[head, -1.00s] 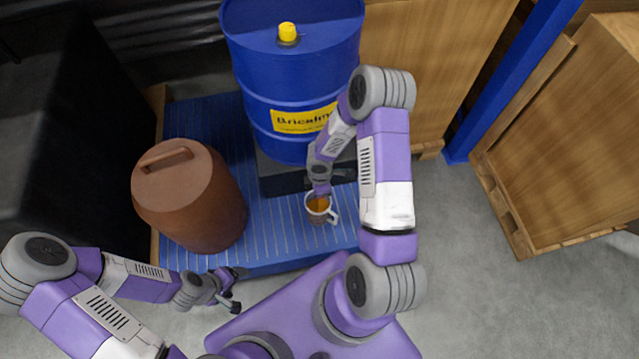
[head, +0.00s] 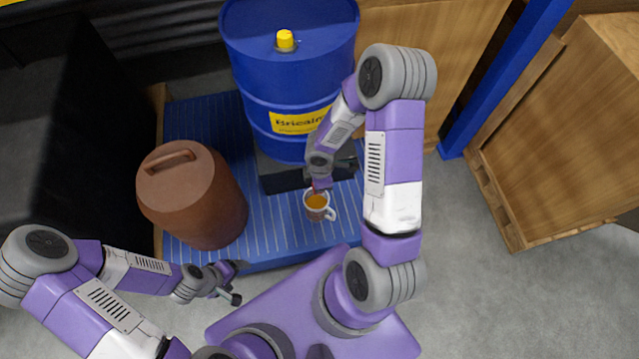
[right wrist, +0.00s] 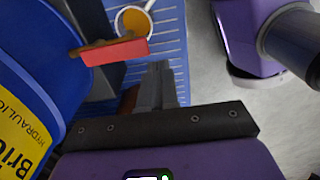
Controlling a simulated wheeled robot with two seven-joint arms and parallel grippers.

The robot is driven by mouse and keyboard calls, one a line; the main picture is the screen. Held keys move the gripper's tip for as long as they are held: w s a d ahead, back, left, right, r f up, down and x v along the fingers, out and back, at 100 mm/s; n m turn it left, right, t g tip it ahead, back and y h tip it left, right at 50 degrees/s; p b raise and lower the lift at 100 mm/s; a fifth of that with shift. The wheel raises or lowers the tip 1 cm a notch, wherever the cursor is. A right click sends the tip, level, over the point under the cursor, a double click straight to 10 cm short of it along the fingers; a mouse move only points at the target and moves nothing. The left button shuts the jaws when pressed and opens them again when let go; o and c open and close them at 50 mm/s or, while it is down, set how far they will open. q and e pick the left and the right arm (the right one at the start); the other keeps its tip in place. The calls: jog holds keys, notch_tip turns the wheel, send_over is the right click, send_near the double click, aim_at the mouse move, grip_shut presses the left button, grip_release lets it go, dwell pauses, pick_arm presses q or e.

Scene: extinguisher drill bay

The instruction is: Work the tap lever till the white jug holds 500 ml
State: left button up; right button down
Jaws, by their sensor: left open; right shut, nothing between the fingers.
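The white jug (head: 316,213) stands upright below the blue drum, with amber liquid inside; it also shows in the right wrist view (right wrist: 151,8). I cannot read its level marks. The red tap lever (right wrist: 115,50) shows beside the jug in the right wrist view; the tap is mostly hidden by my right arm in the head view. My right gripper (right wrist: 158,85) is shut and empty, with its fingertips close to the lever's end; I cannot tell whether they touch. My left gripper (head: 238,282) is open and empty, at the platform's front edge, away from the jug.
The blue drum (head: 290,75) stands at the back of the blue ribbed platform (head: 205,118). A brown lidded container (head: 195,200) stands on its left. A black cabinet is further left. Wooden crates (head: 545,130) and a blue post (head: 505,75) are at right. Grey floor at right is clear.

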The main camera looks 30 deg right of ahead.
jog(key=shift+s+a+r+p, duration=0.1)
jog(key=shift+s+r+p, duration=0.15)
jog(key=shift+r, duration=0.45)
jog(key=shift+s+a+r+p, duration=0.1)
jog(key=shift+s+r+p, duration=0.1)
jog(key=shift+r, duration=0.5)
